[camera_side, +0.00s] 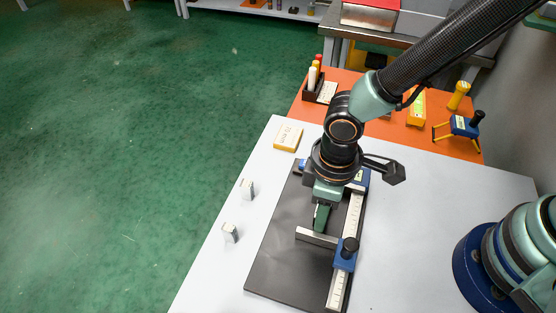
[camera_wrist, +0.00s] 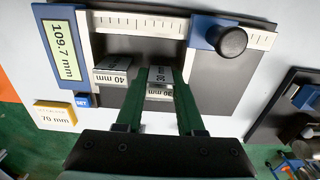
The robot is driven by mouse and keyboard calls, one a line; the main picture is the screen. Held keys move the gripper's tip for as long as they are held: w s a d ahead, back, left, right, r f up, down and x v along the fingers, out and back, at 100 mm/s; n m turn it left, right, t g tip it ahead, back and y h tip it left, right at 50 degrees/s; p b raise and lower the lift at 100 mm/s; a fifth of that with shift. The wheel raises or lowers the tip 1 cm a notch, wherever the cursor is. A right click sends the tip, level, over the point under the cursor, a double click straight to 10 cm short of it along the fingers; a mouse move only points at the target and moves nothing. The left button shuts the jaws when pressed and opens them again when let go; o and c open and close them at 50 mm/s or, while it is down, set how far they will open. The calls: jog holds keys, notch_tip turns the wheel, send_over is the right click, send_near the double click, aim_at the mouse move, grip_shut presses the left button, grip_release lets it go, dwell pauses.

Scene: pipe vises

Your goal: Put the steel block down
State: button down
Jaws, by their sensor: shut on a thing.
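My gripper (camera_side: 321,222) points down over the dark base plate (camera_side: 275,258) of a large measuring vise. The block is hidden by the gripper in the side view. I cannot tell whether it touches the plate. A second steel block (camera_wrist: 112,70), marked 40 mm, is left of it, apart from it, near the vise's fixed jaw. The blue display (camera_wrist: 64,52) reads 109.7 mm. The sliding jaw (camera_side: 316,238), on a blue slider (camera_side: 345,254), is just in front of my gripper.
The vise's knob (camera_wrist: 231,41) stands up from the slider. Two small blocks (camera_side: 247,188) (camera_side: 230,232) stand on the white table left of the plate. An orange surface (camera_side: 440,135) holds tools.

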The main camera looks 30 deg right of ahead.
jog(key=shift+f, duration=0.85)
jog(key=c, duration=0.8)
grip_release()
jog(key=shift+f, duration=0.1)
notch_tip(320, 180, up, 12)
jog(key=shift+r, duration=0.1)
jog(key=w+d+r+m+t, duration=0.1)
jog(key=d+r+m+t, duration=0.1)
jog(key=d, duration=0.6)
jog(key=w+d+r+m+t, duration=0.1)
jog(key=d+r+m, duration=0.3)
jog(key=d, duration=0.4)
jog(key=w+d+r+m+t, duration=0.2)
jog(key=d+r+m, duration=0.1)
jog(key=d, duration=0.6)
jog(key=shift+w+r+t, duration=0.3)
jog(key=shift+w+r, duration=0.1)
jog(key=shift+r, duration=0.45)
